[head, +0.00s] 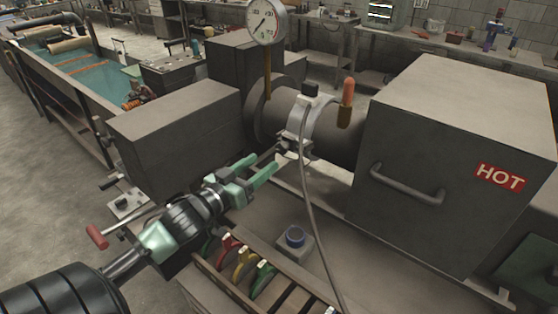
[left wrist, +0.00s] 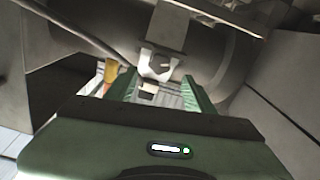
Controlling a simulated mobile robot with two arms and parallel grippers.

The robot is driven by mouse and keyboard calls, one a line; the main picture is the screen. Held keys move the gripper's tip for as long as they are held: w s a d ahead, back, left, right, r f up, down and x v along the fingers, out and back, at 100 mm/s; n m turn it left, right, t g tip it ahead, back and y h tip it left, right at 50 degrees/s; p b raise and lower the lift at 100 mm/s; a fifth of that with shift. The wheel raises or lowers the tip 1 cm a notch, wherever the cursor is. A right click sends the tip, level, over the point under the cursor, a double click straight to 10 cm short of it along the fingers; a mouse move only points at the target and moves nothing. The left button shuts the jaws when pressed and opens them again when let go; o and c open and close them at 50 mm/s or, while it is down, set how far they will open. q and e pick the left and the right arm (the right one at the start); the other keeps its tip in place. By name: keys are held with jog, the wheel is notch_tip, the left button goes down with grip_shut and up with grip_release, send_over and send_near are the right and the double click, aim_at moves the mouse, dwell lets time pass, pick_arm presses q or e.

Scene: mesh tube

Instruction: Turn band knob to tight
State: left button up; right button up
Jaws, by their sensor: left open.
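A pale metal band (head: 297,122) wraps the dark tube (head: 338,133) between two grey housings. A small clamp block (head: 289,144) sits on the band's lower front side; I cannot tell for certain which part is the knob. My left gripper (head: 264,163) has green fingers, open and apart, pointing at the clamp from the lower left. In the left wrist view the fingers (left wrist: 160,83) frame a light metal bracket (left wrist: 158,62) and a small pale block (left wrist: 147,88). They look empty, and contact cannot be told. My right gripper is not in view.
The large grey box marked HOT (head: 450,160), with a handle (head: 407,188), stands at right. A cable (head: 308,200) hangs from the band. An orange-tipped handle (head: 347,95) and a dial gauge (head: 266,22) rise above the tube.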

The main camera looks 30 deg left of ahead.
aim_at(280, 150)
pick_arm(q)
jog(key=w, duration=0.2)
jog(key=w+p, duration=0.1)
jog(key=w, duration=0.3)
jog(key=shift+w+d+p, duration=0.1)
jog(key=shift+d+p, duration=0.15)
jog(key=shift+p, duration=0.15)
jog(key=shift+w, duration=0.75)
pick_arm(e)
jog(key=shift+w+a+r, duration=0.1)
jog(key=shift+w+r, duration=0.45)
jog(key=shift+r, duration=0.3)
pick_arm(q)
jog(key=shift+d, duration=0.1)
grip_shut()
jog(key=m+p, duration=0.1)
jog(key=m, duration=0.1)
jog(key=shift+m, duration=1.5)
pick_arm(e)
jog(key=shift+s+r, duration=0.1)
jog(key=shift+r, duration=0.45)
